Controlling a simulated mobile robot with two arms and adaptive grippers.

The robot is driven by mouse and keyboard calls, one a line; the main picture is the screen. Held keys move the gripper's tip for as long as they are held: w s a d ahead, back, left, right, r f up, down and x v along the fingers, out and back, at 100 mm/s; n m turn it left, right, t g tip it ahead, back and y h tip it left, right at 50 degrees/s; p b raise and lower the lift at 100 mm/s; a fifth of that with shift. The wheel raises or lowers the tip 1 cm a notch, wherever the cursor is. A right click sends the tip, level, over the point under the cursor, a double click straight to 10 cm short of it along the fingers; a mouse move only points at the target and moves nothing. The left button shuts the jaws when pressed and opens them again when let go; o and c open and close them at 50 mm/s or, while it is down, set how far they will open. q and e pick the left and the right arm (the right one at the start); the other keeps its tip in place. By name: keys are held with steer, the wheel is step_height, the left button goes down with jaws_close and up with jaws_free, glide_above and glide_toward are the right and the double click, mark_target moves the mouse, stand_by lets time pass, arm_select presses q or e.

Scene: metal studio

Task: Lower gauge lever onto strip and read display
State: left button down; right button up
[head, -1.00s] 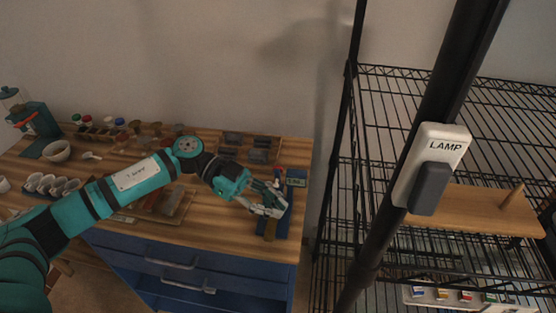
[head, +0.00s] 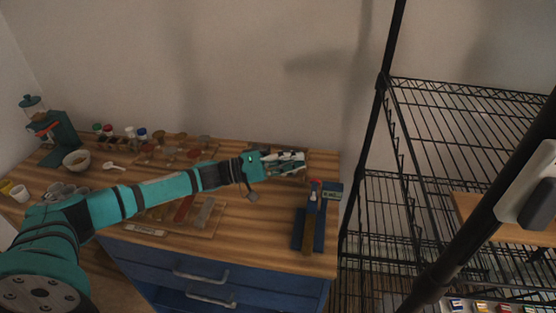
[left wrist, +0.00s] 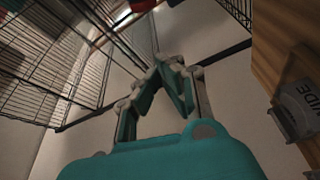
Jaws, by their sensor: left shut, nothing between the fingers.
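The gauge (head: 319,230) is a blue stand on the front right of the wooden worktop. A small display (head: 332,190) is at its back right; its reading is too small to make out. A red-tipped part (head: 315,184), perhaps the lever, stands at its head. A brownish strip (head: 308,234) lies along the stand; I cannot tell if the lever touches it. My left gripper (head: 303,158) is shut and empty, behind and left of the gauge, apart from it. Its closed fingers also show in the left wrist view (left wrist: 168,66). My right gripper is out of view.
A tray of strips (head: 177,228) lies left of the gauge. Cups, a bowl (head: 76,161) and small jars stand at the left and back. A black wire rack (head: 470,100) and a dark pole with a switch (head: 530,190) are on the right.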

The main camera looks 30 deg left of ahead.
mark_target(314, 194)
arm_select(q)
steer(key=d, duration=0.1)
steer(key=s+d+p, duration=0.1)
steer(key=d, duration=0.1)
steer(key=shift+s+d+f+p, duration=0.35)
steer(key=shift+s+f, duration=0.05)
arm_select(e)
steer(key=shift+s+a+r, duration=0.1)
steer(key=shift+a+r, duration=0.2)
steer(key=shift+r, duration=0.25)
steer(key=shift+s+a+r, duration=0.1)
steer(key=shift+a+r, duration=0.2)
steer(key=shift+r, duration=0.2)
arm_select(q)
steer(key=shift+s+d, duration=0.1)
